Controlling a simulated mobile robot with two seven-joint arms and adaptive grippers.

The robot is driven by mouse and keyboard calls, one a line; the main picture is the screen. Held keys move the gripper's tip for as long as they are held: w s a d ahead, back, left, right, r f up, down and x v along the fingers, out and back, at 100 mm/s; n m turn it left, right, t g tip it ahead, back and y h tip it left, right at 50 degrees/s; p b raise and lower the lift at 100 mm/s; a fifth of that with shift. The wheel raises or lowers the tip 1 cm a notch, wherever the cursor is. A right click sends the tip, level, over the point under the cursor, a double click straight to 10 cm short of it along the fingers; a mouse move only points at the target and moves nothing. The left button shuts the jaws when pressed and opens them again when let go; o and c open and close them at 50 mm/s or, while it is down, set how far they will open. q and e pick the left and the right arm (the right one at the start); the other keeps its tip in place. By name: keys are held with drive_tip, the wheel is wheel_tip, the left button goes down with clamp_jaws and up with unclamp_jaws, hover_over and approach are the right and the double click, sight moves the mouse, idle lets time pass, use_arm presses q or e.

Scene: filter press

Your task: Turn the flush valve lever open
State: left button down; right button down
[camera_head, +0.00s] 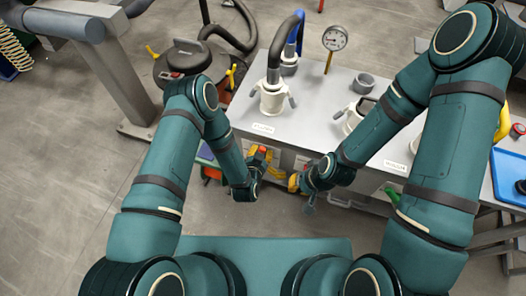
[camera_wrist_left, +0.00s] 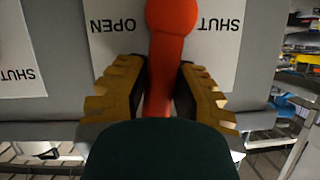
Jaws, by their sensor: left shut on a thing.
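The flush valve lever (camera_wrist_left: 172,40) is red with a rounded knob end. In the left wrist view it stands between the two yellow fingers of my left gripper (camera_wrist_left: 160,88), which is shut on it. The knob lies between the upside-down words OPEN and SHUT on a white label (camera_wrist_left: 215,50). In the head view my left gripper (camera_head: 258,158) is at the front face of the grey bench, and the lever is mostly hidden there. My right gripper (camera_head: 296,182) is to its right, in front of the bench; its opening is too small to make out.
The grey bench (camera_head: 330,110) carries a white hose fitting (camera_head: 271,98), a grey ring (camera_head: 364,83) and a pressure gauge (camera_head: 335,38). A dark round vessel (camera_head: 183,57) stands behind left. A blue tray (camera_head: 508,176) is at the right.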

use_arm(q)
drive_tip(key=shift+s+d+f+m+t+y+b, duration=0.15)
drive_tip(key=shift+d+f+m+t+y+b, duration=0.2)
drive_tip(key=shift+m, duration=0.5)
drive_tip(key=shift+s+d+f+m+t+y+b, duration=0.1)
drive_tip(key=shift+d+f+m+t+y+b, duration=0.15)
drive_tip(key=shift+d+m+y, duration=0.45)
drive_tip(key=shift+s+d+f+m+t+y+b, duration=0.15)
drive_tip(key=shift+d+f+m+t+y+b, duration=0.2)
drive_tip(key=shift+m, duration=0.6)
drive_tip(key=shift+r, duration=0.15)
drive_tip(key=c, duration=0.7)
unclamp_jaws()
drive_tip(key=shift+c, duration=0.2)
drive_tip(key=v, duration=1.2)
drive_tip(key=shift+r, duration=0.1)
